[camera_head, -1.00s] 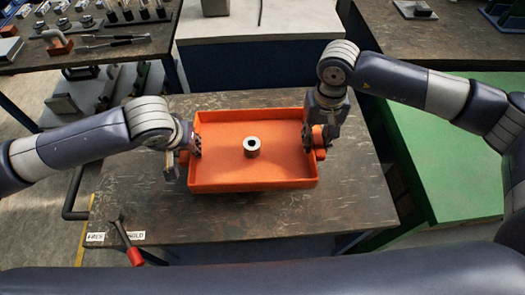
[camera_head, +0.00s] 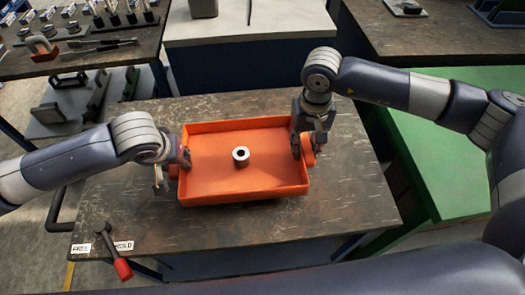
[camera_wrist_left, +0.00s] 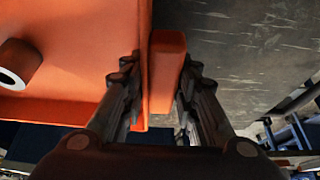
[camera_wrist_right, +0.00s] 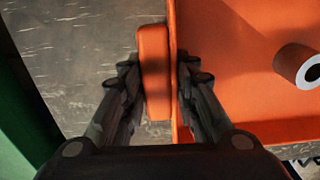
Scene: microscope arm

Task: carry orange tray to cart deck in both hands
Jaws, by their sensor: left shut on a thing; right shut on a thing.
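The orange tray (camera_head: 245,188) is a shallow rectangular box over the worn dark cart deck (camera_head: 345,215). It looks level; I cannot tell whether it touches the deck. My left gripper (camera_head: 182,160) is shut on the tray's left handle, which shows between the fingers in the left wrist view (camera_wrist_left: 165,75). My right gripper (camera_head: 302,145) is shut on the right handle, seen between the fingers in the right wrist view (camera_wrist_right: 153,70). The fingers partly hide both handles.
A lever with a red grip (camera_head: 122,268) and FREE and HOLD labels is at the deck's front left. A dark handle bar (camera_head: 52,215) is at its left. A bench with tools (camera_head: 90,50) stands back left, a grey-topped table (camera_head: 250,25) behind, a green surface (camera_head: 440,150) right.

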